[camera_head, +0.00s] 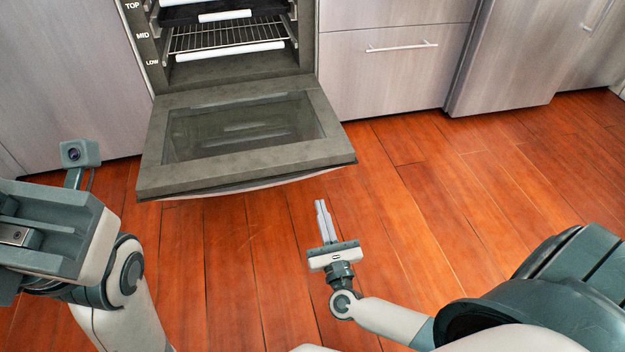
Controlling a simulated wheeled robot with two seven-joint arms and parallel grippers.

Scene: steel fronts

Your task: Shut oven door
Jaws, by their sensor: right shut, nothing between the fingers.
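The oven door (240,175) is folded down and lies open, about level, in front of the oven (310,65). Its inner side with the dark glass window faces up. My right gripper (321,206) is shut and empty. In the picture it is just below the door's front right corner, apart from it, with its fingers pointing up toward the door. My left arm comes in at the left edge; a block-shaped part of it and a small camera show, but its fingers do not.
Inside the oven are a wire rack (225,38) and a dark tray (215,12) with white front strips. Steel drawers (395,75) stand right of the oven, and a steel panel (70,80) left. The wooden floor (470,190) is clear.

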